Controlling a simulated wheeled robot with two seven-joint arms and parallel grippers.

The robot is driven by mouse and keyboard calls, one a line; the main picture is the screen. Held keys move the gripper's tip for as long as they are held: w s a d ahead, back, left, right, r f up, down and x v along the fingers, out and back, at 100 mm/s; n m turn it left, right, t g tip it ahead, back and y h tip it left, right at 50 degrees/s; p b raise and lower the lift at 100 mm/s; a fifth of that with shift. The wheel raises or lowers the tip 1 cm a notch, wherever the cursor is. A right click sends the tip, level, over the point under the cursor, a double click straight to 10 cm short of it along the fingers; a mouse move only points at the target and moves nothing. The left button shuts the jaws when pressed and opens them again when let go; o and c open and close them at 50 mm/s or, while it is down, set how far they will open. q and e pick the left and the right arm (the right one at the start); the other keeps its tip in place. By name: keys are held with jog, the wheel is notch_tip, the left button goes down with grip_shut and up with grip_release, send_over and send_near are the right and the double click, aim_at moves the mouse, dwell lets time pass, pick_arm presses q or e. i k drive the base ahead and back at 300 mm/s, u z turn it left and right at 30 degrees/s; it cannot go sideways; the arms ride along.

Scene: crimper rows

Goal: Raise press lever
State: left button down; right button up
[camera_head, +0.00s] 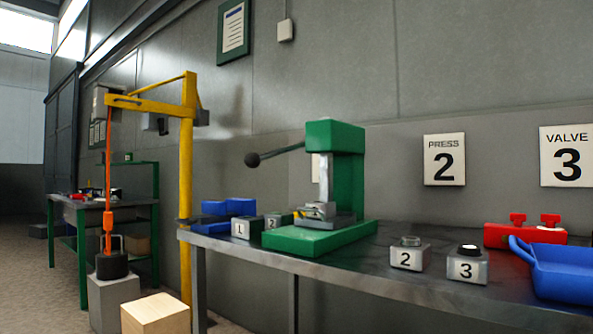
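A green press (335,180) stands on the dark workbench (385,262), on a flat green base. Its press lever (280,153) is a thin dark rod with a round black knob (252,159) at its left end. The lever points left and slopes slightly down toward the knob. A grey metal part sits at the foot of the press, under its head. Neither of my grippers is in view, and nothing touches the lever.
Numbered blocks 1 (241,229), 2 (406,258) and 3 (466,269) sit along the bench. A blue tray (560,285) and a red holder (520,236) are at the right. A yellow hoist (187,190) stands left of the bench, near a wooden box (154,314).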

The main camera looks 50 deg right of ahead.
aim_at(251, 161)
jog(key=k, duration=0.15)
jog(key=z, duration=1.2)
